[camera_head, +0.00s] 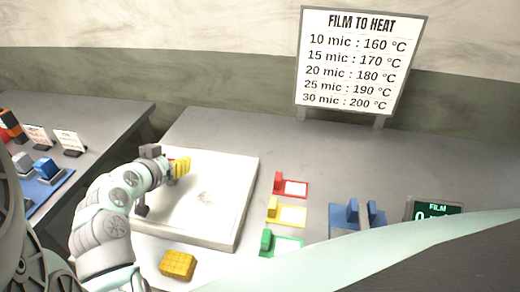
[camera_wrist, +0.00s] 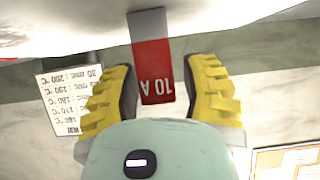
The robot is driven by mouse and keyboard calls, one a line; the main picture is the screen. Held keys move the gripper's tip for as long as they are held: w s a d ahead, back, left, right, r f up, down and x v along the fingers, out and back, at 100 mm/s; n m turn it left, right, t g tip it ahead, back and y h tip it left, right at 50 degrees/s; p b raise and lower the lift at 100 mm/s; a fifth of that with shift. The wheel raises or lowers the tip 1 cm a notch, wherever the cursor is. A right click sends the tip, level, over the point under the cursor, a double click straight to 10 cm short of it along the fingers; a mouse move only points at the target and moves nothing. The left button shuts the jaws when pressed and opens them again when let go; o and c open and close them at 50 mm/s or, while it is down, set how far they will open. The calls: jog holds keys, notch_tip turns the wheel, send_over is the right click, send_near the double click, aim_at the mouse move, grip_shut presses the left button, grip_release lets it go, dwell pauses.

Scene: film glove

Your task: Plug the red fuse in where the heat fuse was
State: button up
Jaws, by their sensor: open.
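In the wrist view a red fuse (camera_wrist: 153,60) marked "10 A", upside down in the picture, with a grey upper end, sits between the two yellow fingers of my gripper (camera_wrist: 163,78). Small gaps show on both sides, so the fingers are open around it and not closed on it. Its grey end overlaps a pale surface at the top; I cannot tell whether it is plugged in. In the head view my gripper (camera_head: 180,166) is over the left part of a white panel (camera_head: 225,200). The arm hides much there, and I cannot make out the heat fuse's socket.
Red (camera_head: 278,183), yellow (camera_head: 272,208) and green (camera_head: 266,240) pieces with labels stand right of the panel. A yellow block (camera_head: 178,264) lies in front. A blue device (camera_head: 345,222) and a film display (camera_head: 434,209) are further right. A temperature sign (camera_head: 358,62) stands behind.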

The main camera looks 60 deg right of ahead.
jog(key=shift+a+r, duration=0.1)
jog(key=shift+r, duration=0.1)
jog(key=shift+a+r, duration=0.15)
jog(key=shift+a, duration=0.15)
jog(key=p+v, duration=0.3)
jog(key=v, duration=0.8)
